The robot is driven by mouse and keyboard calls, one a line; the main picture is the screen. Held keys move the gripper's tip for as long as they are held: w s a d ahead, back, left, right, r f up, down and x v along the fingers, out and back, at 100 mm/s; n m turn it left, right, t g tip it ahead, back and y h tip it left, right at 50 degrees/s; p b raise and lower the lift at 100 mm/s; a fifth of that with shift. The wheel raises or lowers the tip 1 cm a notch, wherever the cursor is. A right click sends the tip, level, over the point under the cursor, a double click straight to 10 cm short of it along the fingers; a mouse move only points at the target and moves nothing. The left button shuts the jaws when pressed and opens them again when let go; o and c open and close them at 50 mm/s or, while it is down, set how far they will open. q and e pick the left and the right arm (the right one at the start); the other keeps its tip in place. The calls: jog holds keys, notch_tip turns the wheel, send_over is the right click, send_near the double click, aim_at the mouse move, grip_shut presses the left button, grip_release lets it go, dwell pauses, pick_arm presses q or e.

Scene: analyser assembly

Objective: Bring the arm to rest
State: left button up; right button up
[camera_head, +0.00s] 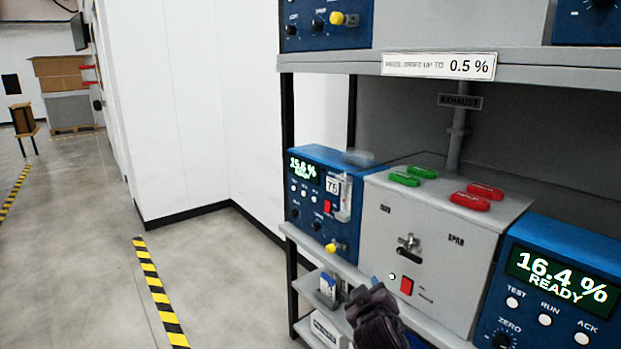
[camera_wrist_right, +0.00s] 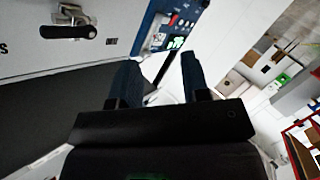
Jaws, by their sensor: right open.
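My right gripper (camera_head: 374,312) shows dark at the bottom of the head view, in front of the shelf and below the grey valve box (camera_head: 450,235). In the right wrist view its two blue fingers stand apart with a gap (camera_wrist_right: 160,72) and nothing seen between them. The valve handle (camera_wrist_right: 70,30) on the grey box lies to the upper left there, clear of the fingers. A blue analyser (camera_wrist_right: 172,25) is beyond the fingertips. My left gripper is in neither view.
The left blue analyser (camera_head: 318,200) reads 15.6 % READY; the right one (camera_head: 555,285) reads 16.4 % READY. Green tags (camera_head: 405,179) and red tags (camera_head: 470,201) lie on the grey box. An upper shelf (camera_head: 330,60) overhangs. Open floor (camera_head: 80,270) lies left.

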jog(key=s+d+f+m+g, duration=0.1)
jog(key=s+d+f, duration=0.3)
jog(key=s, duration=0.8)
jog(key=s+d+f+m+g+y, duration=0.1)
jog(key=s+d+f+m+g, duration=0.1)
jog(key=s+d+f, duration=0.3)
jog(key=s+d+f+m+g, duration=0.1)
jog(key=s+d+f, duration=0.4)
jog(key=s+f, duration=0.6)
jog(key=s+m, duration=0.1)
jog(key=s, duration=0.8)
jog(key=shift+s+d+f+g, duration=0.15)
jog(key=shift+s+d+g, duration=0.05)
jog(key=shift+s+g, duration=0.15)
jog(key=shift+m, duration=0.3)
